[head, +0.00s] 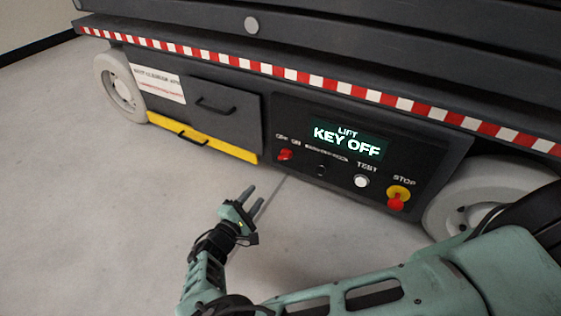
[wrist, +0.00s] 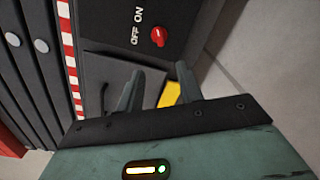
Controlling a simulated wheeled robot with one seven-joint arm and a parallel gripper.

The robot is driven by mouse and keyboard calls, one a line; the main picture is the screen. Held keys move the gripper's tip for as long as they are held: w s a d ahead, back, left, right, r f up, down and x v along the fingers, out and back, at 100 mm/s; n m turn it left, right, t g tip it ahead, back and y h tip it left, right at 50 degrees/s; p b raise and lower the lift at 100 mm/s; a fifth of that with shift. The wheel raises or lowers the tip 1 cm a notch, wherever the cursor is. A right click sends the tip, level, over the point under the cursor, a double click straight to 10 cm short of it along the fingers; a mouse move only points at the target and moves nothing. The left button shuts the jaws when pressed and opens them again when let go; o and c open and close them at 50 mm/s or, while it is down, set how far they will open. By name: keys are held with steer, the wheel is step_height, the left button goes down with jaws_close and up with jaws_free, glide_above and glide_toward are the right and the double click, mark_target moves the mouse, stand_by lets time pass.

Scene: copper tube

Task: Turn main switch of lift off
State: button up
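The lift's control panel (head: 400,182) is dark, and its lit display (head: 347,142) reads "LIFT KEY OFF". The main switch (head: 284,155) is a small red knob at the panel's left, beside "OFF ON" lettering. It also shows in the wrist view as a red knob (wrist: 158,37), beyond my fingers. My gripper (head: 262,190) is in front of the lift, lower than the knob in the picture and apart from it. Its two fingers (wrist: 160,72) are spread with nothing between them. The knob's exact pointing direction is too small to tell.
The panel also has a white TEST button (head: 361,181) and a red STOP button (head: 396,203) on yellow. A grey door (head: 212,110) with a handle and a yellow step (head: 190,138) lie left. Wheels (head: 120,88) flank them. The floor (head: 110,220) is clear.

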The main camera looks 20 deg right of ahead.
mark_target(283, 159)
steer(key=b+x, duration=0.6)
steer(key=x, duration=1.1)
steer(key=shift+w+d+f, duration=0.1)
steer(key=shift+w+f, duration=0.05)
jaws_close()
